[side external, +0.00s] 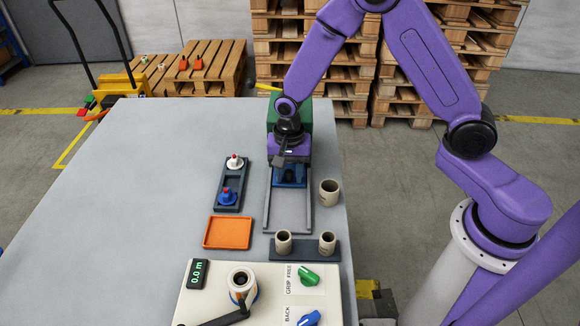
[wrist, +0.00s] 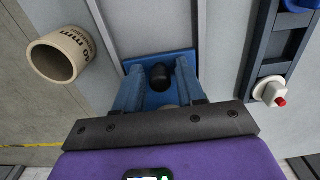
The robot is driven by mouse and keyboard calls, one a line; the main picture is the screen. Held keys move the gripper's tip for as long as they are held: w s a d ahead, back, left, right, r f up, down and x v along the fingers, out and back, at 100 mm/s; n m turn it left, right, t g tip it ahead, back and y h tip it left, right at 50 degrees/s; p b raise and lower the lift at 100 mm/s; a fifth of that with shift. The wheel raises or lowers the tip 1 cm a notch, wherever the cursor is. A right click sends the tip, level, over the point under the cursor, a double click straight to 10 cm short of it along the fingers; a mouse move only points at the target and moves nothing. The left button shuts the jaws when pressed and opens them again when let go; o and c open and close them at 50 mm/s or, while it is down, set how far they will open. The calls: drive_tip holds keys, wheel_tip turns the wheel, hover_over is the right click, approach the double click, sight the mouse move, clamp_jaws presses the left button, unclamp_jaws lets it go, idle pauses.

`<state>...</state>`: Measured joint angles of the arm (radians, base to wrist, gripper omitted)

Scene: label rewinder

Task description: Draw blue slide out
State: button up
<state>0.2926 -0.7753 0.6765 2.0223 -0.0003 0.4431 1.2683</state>
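The blue slide (side external: 290,175) sits at the far end of a grey rail frame (side external: 267,212), against a green block (side external: 272,112). In the wrist view the blue slide (wrist: 162,60) shows a black knob (wrist: 160,77) standing on it. My gripper (side external: 286,160) is right over the slide and hides part of it in the side view. In the wrist view my gripper (wrist: 160,90) has its two fingers apart, one on each side of the knob. I see gaps between fingers and knob, so the gripper looks open.
A cardboard core (side external: 329,192) stands right of the rail. Two more cores stand on a dark strip (side external: 305,250) in front. A dark holder (side external: 219,199) with white and blue knobbed pieces and an orange tray (side external: 228,233) lie left. The rewinder panel (side external: 268,300) is at the front.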

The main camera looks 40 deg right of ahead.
drive_tip(key=c, duration=0.4)
drive_tip(key=shift+s+a, duration=3.85)
drive_tip(key=shift+a, duration=0.05)
drive_tip(key=o, duration=0.8)
wheel_tip(320, 180, up, 7)
drive_tip(key=shift+d, duration=0.1)
